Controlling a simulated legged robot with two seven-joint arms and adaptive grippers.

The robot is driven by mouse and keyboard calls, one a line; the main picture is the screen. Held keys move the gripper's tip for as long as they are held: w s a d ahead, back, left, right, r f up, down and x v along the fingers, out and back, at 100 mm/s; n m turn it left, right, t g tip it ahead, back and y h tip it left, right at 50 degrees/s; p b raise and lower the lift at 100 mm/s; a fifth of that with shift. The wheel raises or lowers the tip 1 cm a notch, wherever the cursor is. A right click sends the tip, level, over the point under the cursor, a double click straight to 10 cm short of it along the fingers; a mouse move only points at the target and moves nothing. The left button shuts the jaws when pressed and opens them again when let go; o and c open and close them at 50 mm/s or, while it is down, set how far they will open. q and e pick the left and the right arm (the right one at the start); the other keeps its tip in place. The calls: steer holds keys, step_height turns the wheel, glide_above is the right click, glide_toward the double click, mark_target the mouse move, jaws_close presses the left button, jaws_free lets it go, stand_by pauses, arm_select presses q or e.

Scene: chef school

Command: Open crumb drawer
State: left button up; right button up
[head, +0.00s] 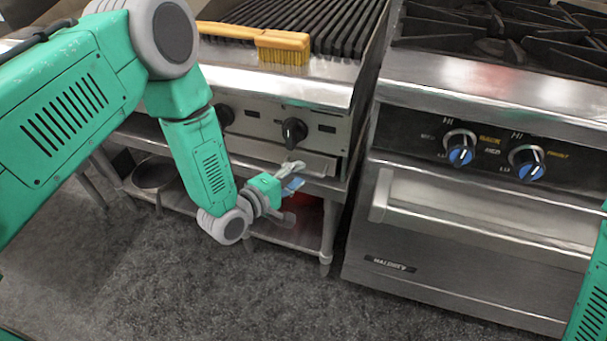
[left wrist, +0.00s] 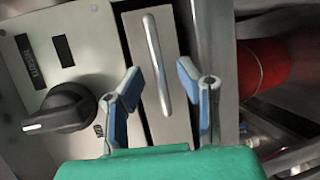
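The crumb drawer (left wrist: 160,80) is a flat steel front under the grill's knob panel, with a raised bar handle (left wrist: 156,62) that runs near upright in the left wrist view. In the head view the drawer front (head: 318,165) shows just beyond my left gripper (head: 291,177). In the left wrist view the left gripper (left wrist: 160,95) is open, with one blue-padded finger on each side of the handle's lower end. I see gaps between the fingers and the handle; how deep the fingers reach cannot be told. My right gripper is not in view.
A black knob (head: 294,131) sits on the panel above the drawer. A yellow brush (head: 280,44) lies on the grill. A shelf below holds a pan (head: 153,174) and a red object (left wrist: 262,68). An oven (head: 470,220) stands at the right.

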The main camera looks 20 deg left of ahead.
arm_select(q)
steer(key=shift+x, duration=1.3)
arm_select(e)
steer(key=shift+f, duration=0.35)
arm_select(q)
jaws_close()
steer(key=shift+s, duration=0.1)
